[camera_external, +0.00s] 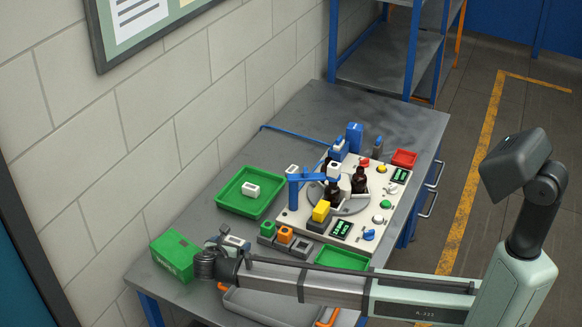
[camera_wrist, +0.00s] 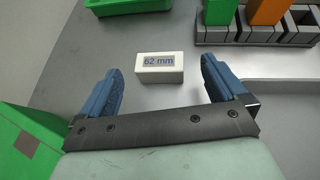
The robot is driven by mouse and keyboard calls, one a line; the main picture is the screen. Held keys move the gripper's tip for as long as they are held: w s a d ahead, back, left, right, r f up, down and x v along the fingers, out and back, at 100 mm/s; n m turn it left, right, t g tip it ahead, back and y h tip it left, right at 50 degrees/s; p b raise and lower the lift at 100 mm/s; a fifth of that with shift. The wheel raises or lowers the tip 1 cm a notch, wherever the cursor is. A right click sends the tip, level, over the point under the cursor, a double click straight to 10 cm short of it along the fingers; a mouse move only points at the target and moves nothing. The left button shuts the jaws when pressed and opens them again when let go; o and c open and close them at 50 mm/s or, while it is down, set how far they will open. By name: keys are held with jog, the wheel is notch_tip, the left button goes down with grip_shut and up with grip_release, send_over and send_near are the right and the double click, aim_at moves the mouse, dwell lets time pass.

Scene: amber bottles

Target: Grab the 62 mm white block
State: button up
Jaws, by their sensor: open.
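The white block (camera_wrist: 159,70) lies on the grey table in the wrist view, with a "62 mm" label on its top face. It also shows as a small white block (camera_external: 234,241) beside my gripper in the external view. My gripper (camera_wrist: 160,80) is open and empty, with its blue fingers spread wide to the left and right of the block. The block appears just ahead of and between the fingertips, apart from both. In the external view my gripper (camera_external: 221,241) is low over the table, partly hidden by my wrist.
A green box (camera_external: 174,256) stands close on the left. A green tray (camera_external: 232,202) holding another white block lies behind. Slotted grey holders (camera_wrist: 245,32) with green and orange pieces stand at the upper right. A grey tray with orange handles (camera_external: 262,305) lies in front.

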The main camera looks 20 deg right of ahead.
jog(key=shift+x, duration=1.5)
jog(key=shift+a+f, duration=0.1)
jog(key=shift+c, duration=0.4)
jog(key=c, duration=1.1)
